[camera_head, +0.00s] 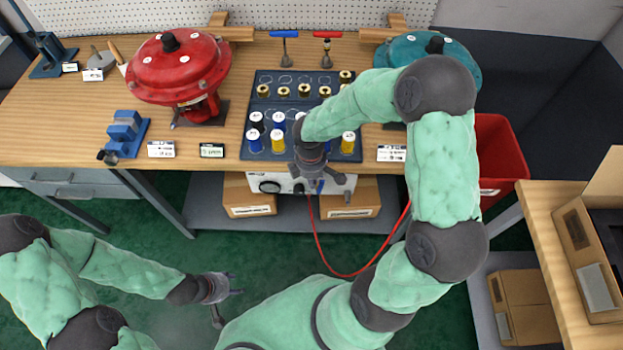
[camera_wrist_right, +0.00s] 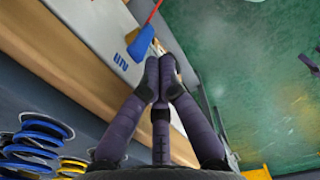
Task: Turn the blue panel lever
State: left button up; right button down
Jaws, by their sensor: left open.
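The blue panel lever (camera_wrist_right: 141,43) is on the pale front panel (camera_wrist_right: 95,30), just beyond and slightly left of my right fingertips in the right wrist view. In the head view the lever is mostly hidden by my right gripper (camera_head: 319,184), which hangs at the front of the white unit (camera_head: 268,185) below the bench edge. In the wrist view the fingers of my right gripper (camera_wrist_right: 161,72) come together at their tips with nothing visible between them. They look close to the lever; contact cannot be told. My left gripper (camera_head: 227,298) is open and empty over the green floor.
A dark tray (camera_head: 262,104) with springs and brass parts sits on the bench above the unit. A red hose (camera_head: 330,268) loops down in front. Cardboard boxes (camera_head: 248,198) stand on the lower shelf. A red bin (camera_head: 497,155) is at the right. The floor at left is clear.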

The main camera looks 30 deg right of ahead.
jog(key=shift+s+d+r+t+y+p, duration=0.15)
jog(key=shift+s+d+t+y+p, duration=0.25)
jog(key=shift+p, duration=0.45)
jog(key=s+d+f+y+p, duration=0.1)
jog(key=s+d+f+p, duration=0.2)
jog(key=d+p, duration=0.2)
jog(key=shift+s+d+f+p, duration=0.35)
jog(key=shift+s+d, duration=0.05)
jog(key=shift+d, duration=0.4)
jog(key=shift+f, duration=0.1)
dwell(0.5)
dwell(0.3)
